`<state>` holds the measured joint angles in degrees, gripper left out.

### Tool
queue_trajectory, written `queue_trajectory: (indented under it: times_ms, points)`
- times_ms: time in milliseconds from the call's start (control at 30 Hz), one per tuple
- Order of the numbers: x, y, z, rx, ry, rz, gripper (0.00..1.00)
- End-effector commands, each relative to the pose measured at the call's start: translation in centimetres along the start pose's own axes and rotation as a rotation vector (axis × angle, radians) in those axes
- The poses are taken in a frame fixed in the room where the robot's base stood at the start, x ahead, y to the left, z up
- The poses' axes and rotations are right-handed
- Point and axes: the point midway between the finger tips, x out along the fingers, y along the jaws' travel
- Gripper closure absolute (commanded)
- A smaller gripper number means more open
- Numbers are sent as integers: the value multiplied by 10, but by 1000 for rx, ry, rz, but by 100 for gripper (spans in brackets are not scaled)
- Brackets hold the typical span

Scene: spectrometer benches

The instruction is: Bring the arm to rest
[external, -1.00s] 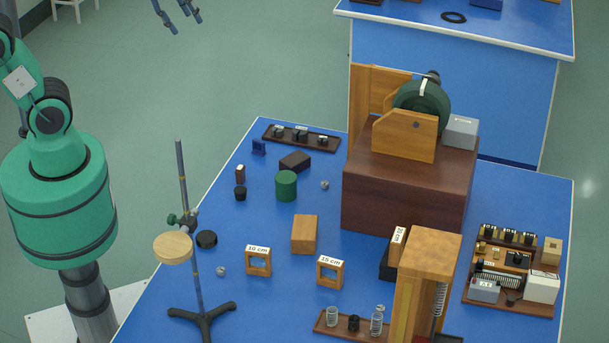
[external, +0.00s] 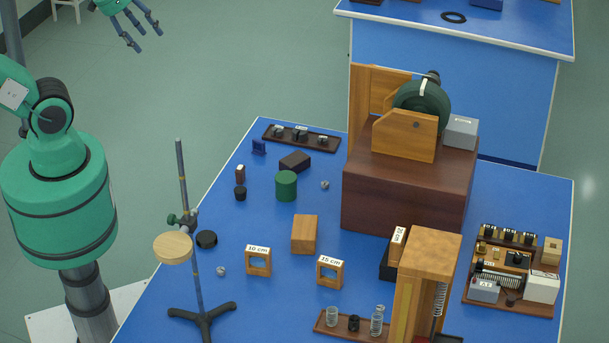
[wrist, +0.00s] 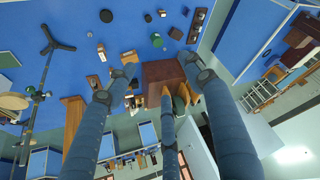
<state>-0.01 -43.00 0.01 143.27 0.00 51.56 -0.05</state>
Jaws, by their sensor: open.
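My gripper (external: 137,30) is at the top left of the external view, with its dark blue fingers spread apart and empty. It hangs over open floor, behind and left of the blue bench (external: 275,235), and touches nothing. My green arm is at the left, and part of it runs out of the top of the picture. In the wrist view my gripper (wrist: 160,85) shows three spread fingers with nothing between them, and the bench (wrist: 95,25) lies beyond them.
A stand with a rod (external: 182,175) rises at the bench's near left. A brown box (external: 400,190) carries a wooden and green instrument (external: 405,135). Wooden blocks (external: 305,234) and small parts lie between. A second blue bench (external: 450,80) stands behind.

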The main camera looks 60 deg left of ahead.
Motion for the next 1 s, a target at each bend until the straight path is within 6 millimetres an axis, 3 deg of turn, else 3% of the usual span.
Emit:
queue_trajectory:
  times_ms: [267, 800, 1000]
  points:
    - [12, 0, 6, 1, 0, 0, 47]
    - [91, 0, 48, 1, 0, 0, 47]
    - [109, 0, 58, 1, 0, 0, 47]
